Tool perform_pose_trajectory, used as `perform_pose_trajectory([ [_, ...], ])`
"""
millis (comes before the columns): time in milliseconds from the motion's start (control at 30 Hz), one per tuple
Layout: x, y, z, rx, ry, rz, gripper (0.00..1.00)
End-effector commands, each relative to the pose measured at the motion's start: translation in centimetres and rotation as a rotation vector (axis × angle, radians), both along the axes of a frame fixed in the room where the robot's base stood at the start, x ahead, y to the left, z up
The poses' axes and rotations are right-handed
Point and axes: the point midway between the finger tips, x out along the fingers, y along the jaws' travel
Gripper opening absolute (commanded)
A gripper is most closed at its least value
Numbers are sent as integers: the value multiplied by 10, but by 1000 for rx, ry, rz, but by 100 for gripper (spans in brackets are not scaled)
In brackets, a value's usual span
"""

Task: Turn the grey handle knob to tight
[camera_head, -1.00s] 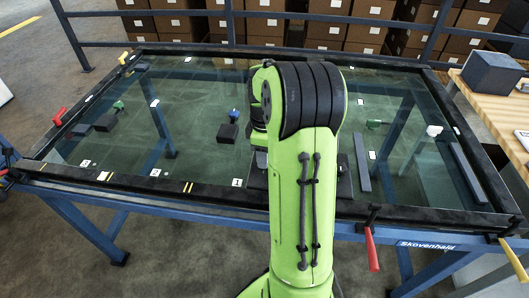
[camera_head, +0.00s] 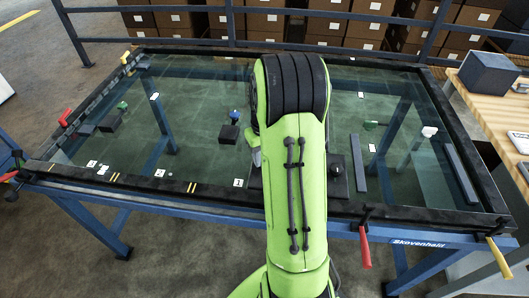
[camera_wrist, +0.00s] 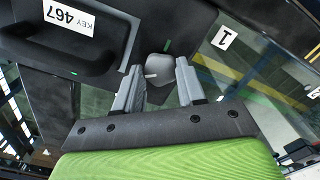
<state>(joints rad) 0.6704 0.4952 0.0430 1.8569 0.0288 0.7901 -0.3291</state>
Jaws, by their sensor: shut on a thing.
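The grey handle knob (camera_wrist: 160,70) sits on a dark panel in the wrist view, with a pale line on its face. My gripper (camera_wrist: 159,75) has one grey finger on each side of it and is shut on it. A green mark (camera_wrist: 167,46) is on the panel just above the knob, and the pale line points left, away from that mark. A black handle with a "KEY 467" label (camera_wrist: 68,18) lies at the upper left. In the head view my green arm hides the knob and the gripper.
A glass-topped table (camera_head: 200,200) with a black rim fills the middle of the head view. Several small blocks lie on the glass. A wooden bench (camera_head: 475,110) stands at the right.

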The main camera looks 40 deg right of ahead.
Motion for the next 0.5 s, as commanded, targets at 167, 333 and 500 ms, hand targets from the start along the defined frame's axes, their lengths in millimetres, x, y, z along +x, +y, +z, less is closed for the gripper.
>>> perform_pose_trajectory([
  [167,0,0,2,0,0,-165,9],
  [333,0,0,2,-1,0,-326,9],
  [500,0,0,1,0,-1,-487,9],
])
